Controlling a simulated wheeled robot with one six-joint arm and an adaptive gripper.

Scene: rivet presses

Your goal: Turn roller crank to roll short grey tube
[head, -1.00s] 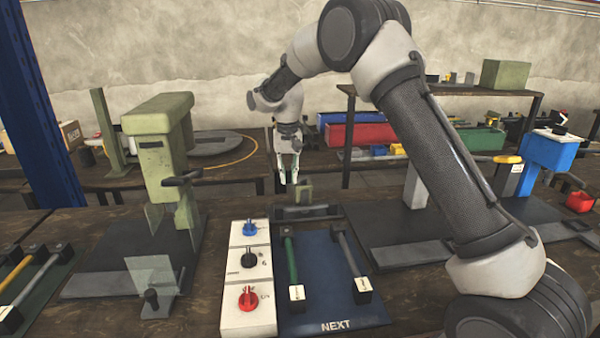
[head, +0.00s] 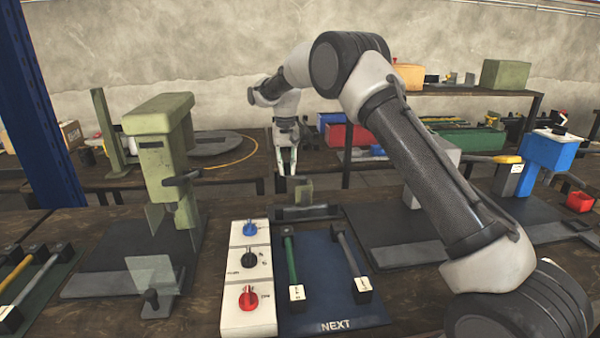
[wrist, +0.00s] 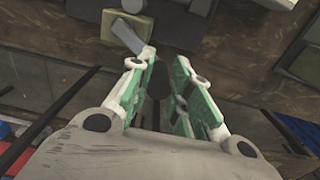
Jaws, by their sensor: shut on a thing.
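The roller (head: 303,212) stands behind the blue tray in the head view, with a small green block on a dark base. Its grey crank arm (wrist: 128,36) shows in the wrist view, running from the green block towards my fingers. My gripper (head: 287,172) is behind the roller, pointing down. In the wrist view, my green-padded fingers (wrist: 160,85) are closed around the dark crank knob (wrist: 157,78). I cannot tell whether a tube sits in the roller.
The blue tray (head: 330,312) marked NEXT also holds a green tube (head: 291,260). A white panel with blue, black and red knobs (head: 249,262) stands beside it. A green press (head: 160,150) is on the left, a blue press (head: 540,165) on the right.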

